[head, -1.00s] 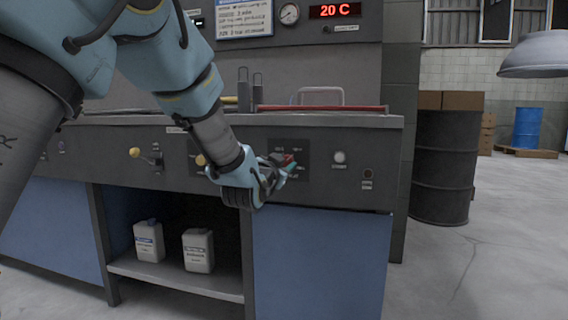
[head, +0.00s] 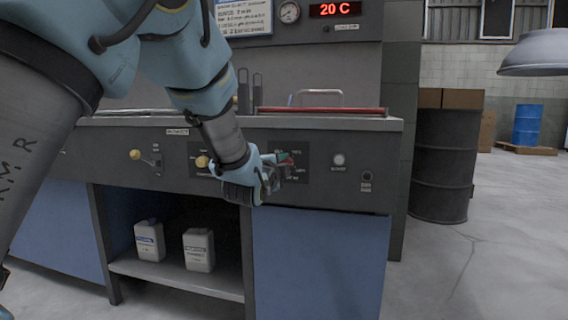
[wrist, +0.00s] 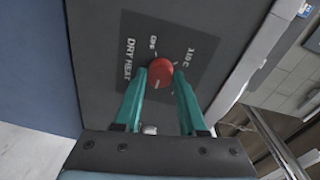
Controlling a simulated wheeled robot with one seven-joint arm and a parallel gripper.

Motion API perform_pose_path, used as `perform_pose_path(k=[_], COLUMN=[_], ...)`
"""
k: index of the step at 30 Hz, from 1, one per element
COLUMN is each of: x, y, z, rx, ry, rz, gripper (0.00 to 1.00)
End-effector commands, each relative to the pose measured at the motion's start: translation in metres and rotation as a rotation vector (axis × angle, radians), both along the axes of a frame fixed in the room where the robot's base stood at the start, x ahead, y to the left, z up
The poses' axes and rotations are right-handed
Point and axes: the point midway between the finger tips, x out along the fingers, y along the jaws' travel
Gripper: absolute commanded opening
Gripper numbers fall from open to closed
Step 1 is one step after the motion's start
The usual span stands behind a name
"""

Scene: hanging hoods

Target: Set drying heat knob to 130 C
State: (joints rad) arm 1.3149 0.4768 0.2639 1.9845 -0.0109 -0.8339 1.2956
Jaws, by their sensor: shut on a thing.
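The red drying heat knob (wrist: 160,70) sits on a dark panel plate marked "DRY HEAT" in the wrist view. The labels "OFF" and "110 C" are readable near it; no 130 C label can be read. A pale mark shows on the knob's lower edge in the wrist view. My gripper (wrist: 159,79) is shut on the knob, one teal finger on each side. In the head view my gripper (head: 282,168) is at the front panel and hides much of the knob and its plate.
A white button (head: 339,160) is right of the knob. Yellow-tipped controls (head: 135,154) are to the left. A red display (head: 335,9) reads 20 C. White jugs (head: 199,249) stand on the shelf below. A dark drum (head: 442,165) is beyond the right end.

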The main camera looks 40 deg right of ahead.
Motion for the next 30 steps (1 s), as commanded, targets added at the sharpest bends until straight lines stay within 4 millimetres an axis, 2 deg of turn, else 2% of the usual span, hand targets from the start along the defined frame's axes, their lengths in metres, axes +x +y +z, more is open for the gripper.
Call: perform_pose_path(k=[15, 30], x=[-0.0013, -0.0009], y=[-0.0003, -0.0001], z=[-0.0003, -0.0018], rx=[0.216, 0.276], ry=[-0.330, -0.423], rz=[-0.001, 0.000], gripper=[0.00, 0.00])
